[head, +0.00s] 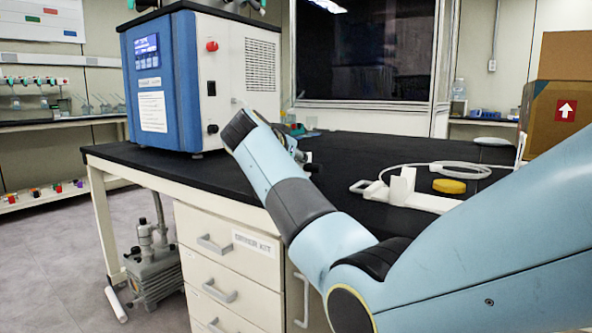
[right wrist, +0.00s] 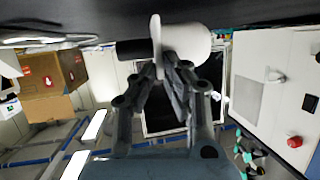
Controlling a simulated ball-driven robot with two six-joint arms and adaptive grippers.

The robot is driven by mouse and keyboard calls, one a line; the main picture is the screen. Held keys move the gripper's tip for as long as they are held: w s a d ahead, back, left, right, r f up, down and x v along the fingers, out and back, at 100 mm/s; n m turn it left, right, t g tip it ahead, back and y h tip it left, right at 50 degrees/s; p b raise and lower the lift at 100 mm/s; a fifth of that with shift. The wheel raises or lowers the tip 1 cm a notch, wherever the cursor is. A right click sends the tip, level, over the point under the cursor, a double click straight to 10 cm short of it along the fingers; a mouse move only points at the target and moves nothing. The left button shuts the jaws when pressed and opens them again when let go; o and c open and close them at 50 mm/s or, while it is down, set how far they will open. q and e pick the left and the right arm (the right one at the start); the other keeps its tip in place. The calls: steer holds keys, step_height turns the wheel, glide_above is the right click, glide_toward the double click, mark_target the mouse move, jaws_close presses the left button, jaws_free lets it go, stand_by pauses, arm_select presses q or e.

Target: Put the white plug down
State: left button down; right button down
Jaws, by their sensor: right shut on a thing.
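In the right wrist view, the white plug (right wrist: 188,42) has a wide white body, a flange and a dark stub at its left. My right gripper (right wrist: 172,72) is shut on it, with the fingertips at the flange and body. The plug is close to the dark bench surface, which lies at the top of this inverted view; I cannot tell whether they touch. In the head view my right arm reaches over the black bench top (head: 350,150) and largely hides the gripper and plug. My left gripper is in neither view.
The blue and white freeze dryer (head: 225,80) stands at the back left of the bench. A white fixture (head: 402,190) with a looped cord and a yellow disc (head: 449,186) lie to the right. A cardboard box (head: 560,95) stands farther right. The bench's front left is clear.

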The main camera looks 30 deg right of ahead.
steer(key=shift+f, duration=0.75)
steer(key=shift+r, duration=0.15)
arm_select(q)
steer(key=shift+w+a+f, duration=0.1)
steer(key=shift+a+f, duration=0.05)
arm_select(e)
steer(key=c, duration=1.4)
jaws_free()
steer(key=shift+c, duration=0.2)
